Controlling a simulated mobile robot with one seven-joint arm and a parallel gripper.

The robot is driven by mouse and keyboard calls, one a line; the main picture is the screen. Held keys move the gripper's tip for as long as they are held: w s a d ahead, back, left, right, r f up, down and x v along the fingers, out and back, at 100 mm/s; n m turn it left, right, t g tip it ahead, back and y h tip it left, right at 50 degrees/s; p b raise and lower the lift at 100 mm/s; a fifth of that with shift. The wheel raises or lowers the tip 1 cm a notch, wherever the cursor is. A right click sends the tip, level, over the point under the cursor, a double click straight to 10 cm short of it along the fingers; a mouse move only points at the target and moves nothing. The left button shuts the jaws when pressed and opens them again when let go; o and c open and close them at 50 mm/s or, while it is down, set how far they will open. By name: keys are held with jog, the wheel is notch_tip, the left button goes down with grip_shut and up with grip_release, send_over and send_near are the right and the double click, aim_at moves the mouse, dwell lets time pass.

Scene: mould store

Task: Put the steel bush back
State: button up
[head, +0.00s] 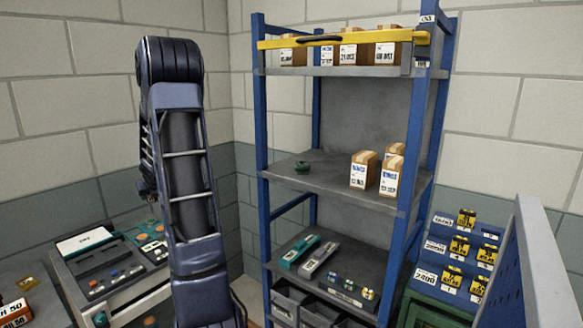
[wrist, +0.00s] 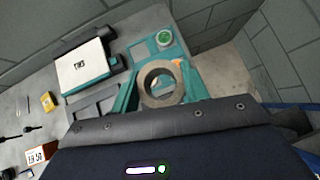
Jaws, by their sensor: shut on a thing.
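In the wrist view the steel bush (wrist: 146,88) is a thick, dull grey-brown ring with an open round bore. My gripper (wrist: 160,88) has teal fingers on either side of the ring and is shut on it. Its open bore faces the wrist camera. Beyond it lies a grey worktop with a teal panel, but I cannot tell how far below the bush that is. In the head view my raised arm stands in front of the left side, and neither the bush nor the fingers show clearly.
A drawer unit with dark inserts (head: 103,279) stands at left, with a white-topped box (head: 84,241), also in the wrist view (wrist: 82,66). A blue-post rack (head: 262,130) has a yellow bar (head: 340,38) across its top shelf. Its middle shelf (head: 330,182) has free room.

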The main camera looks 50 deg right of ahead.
jog(key=s+d+r+n, duration=0.1)
jog(key=s+d+r, duration=0.7)
jog(key=s, duration=0.4)
jog(key=s+d+r, duration=0.6)
jog(key=s+d, duration=0.4)
jog(key=s, duration=0.2)
jog(key=s+d+r, duration=0.2)
jog(key=s+r, duration=0.1)
jog(key=s, duration=0.4)
jog(key=s+d+r, duration=0.1)
jog(key=s+r, duration=0.2)
jog(key=s, duration=0.4)
jog(key=s+d+r+m, duration=0.1)
jog(key=d+r, duration=0.1)
jog(key=d, duration=0.4)
jog(key=s+d+r+m, duration=0.1)
jog(key=d+r, duration=0.1)
jog(key=d, duration=0.5)
jog(key=shift+m+g+h, duration=0.3)
jog(key=shift+m+h, duration=0.3)
jog(key=shift+h, duration=0.3)
jog(key=shift+d+f, duration=1.1)
jog(key=shift+f, duration=0.85)
jog(key=shift+d+f, duration=1.15)
jog(key=shift+f, duration=0.75)
jog(key=shift+d+f, duration=1.1)
jog(key=shift+f, duration=0.85)
jog(key=shift+f, duration=0.15)
jog(key=o, duration=1.2)
